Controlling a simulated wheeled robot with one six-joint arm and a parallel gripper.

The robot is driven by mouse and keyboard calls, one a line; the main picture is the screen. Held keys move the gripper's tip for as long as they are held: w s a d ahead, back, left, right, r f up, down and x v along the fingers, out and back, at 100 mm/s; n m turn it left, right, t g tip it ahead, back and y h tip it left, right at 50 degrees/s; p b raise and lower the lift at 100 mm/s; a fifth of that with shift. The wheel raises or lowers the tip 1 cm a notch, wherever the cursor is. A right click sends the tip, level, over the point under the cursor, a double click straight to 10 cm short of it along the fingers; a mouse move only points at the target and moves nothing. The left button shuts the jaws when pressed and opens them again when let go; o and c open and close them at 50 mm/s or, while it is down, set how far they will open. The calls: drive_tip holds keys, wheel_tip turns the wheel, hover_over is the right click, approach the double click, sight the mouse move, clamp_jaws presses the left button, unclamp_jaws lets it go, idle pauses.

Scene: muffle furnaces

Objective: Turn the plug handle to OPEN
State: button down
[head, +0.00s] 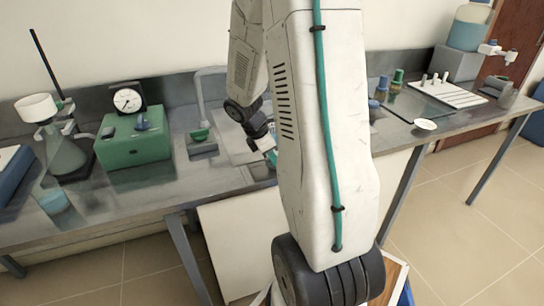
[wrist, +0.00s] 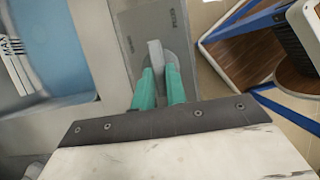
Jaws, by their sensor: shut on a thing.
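The plug handle (wrist: 156,52) is a small light grey bar on a grey round base in the wrist view. It sits on a grey plate (wrist: 132,14) with small lettering on both sides that I cannot read surely. My gripper (wrist: 159,78) has two teal fingers, shut on the handle, which stands between their tips. The handle points roughly away from my wrist, leaning slightly left. In the head view my gripper (head: 270,152) shows only partly beside my white arm, and the handle is hidden there.
A blue basin (wrist: 50,50) marked MAX lies left of the plate. On the bench are a green box with a dial (head: 133,140), a flask (head: 62,155) and a grey tap (head: 200,100). A white rack (head: 450,92) stands at right. Floor shows right of the plate.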

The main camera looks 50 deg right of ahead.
drive_tip(key=shift+m, duration=0.3)
drive_tip(key=m, duration=0.1)
drive_tip(key=m+y, duration=0.1)
drive_tip(key=m+g, duration=0.1)
drive_tip(key=m, duration=0.1)
drive_tip(key=shift+w+d, duration=0.2)
drive_tip(key=shift+d, duration=0.05)
drive_tip(key=m, duration=0.1)
drive_tip(key=m+y, duration=0.1)
drive_tip(key=m, duration=0.1)
drive_tip(key=m+g+y, duration=0.1)
drive_tip(key=shift+w+d+m, duration=0.15)
drive_tip(key=shift+d+m, duration=0.1)
drive_tip(key=shift+m, duration=0.05)
drive_tip(key=m, duration=0.1)
drive_tip(key=m+y, duration=0.1)
drive_tip(key=m, duration=0.2)
drive_tip(key=shift+d+y, duration=0.3)
drive_tip(key=m, duration=0.2)
drive_tip(key=m+y, duration=0.1)
drive_tip(key=m, duration=0.1)
drive_tip(key=shift+d+t+y, duration=0.2)
drive_tip(key=shift+t+y, duration=0.1)
drive_tip(key=shift+m, duration=0.5)
drive_tip(key=c, duration=1.4)
unclamp_jaws()
drive_tip(key=shift+c, duration=0.2)
